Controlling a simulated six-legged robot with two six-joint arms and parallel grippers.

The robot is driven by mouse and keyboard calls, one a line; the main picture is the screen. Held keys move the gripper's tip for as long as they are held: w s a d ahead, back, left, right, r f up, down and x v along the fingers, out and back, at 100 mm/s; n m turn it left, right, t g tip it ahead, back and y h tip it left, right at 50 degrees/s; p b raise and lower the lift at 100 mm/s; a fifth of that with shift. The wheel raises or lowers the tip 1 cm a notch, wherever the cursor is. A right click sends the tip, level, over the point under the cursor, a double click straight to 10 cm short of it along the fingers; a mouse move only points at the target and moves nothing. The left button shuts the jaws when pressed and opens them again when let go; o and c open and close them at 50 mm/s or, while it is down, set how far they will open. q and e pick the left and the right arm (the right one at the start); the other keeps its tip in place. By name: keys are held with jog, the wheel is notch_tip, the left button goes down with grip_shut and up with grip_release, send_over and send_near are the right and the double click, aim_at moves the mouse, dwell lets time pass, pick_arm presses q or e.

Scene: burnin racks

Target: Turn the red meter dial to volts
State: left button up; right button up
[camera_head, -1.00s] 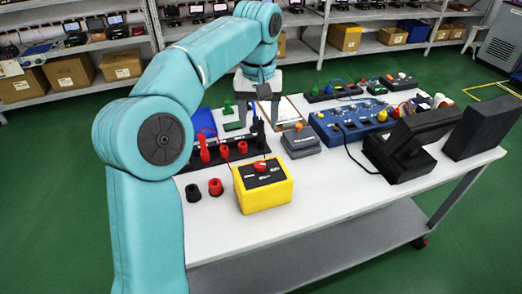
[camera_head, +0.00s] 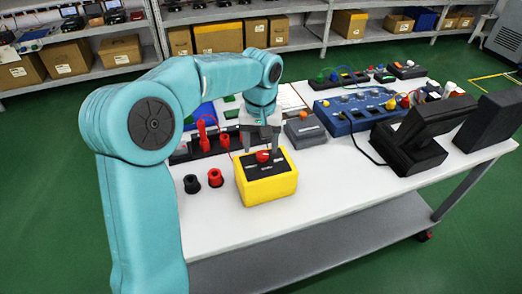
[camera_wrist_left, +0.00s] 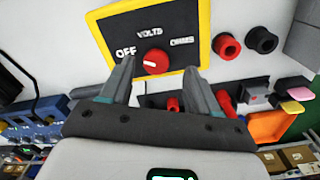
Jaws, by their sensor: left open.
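The yellow meter (camera_head: 268,188) stands on the white table with a black face. Its red dial (camera_head: 263,156) also shows in the left wrist view (camera_wrist_left: 155,61), between the labels OFF, VOLTS and OHMS. The white mark on the dial appears to lie toward the OFF side. My left gripper (camera_head: 262,149) is open over the back of the meter. In the left wrist view its fingertips (camera_wrist_left: 158,68) are apart on either side of the dial, with gaps; I cannot tell their exact height over the face. My right gripper is not in view.
A black jack (camera_head: 192,184) and a red jack (camera_head: 215,178) stand left of the meter. A grey box (camera_head: 304,131) is behind it to the right. A blue panel (camera_head: 360,112) and black stands (camera_head: 408,150) fill the right side. The table's front strip is clear.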

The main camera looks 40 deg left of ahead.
aim_at(263, 153)
pick_arm(q)
jog(key=f, duration=0.1)
jog(key=w+f, duration=0.1)
jog(key=shift+f, duration=0.45)
jog(key=shift+s, duration=0.35)
jog(key=shift+w, duration=0.25)
jog(key=c, duration=1)
jog(key=shift+c, duration=0.2)
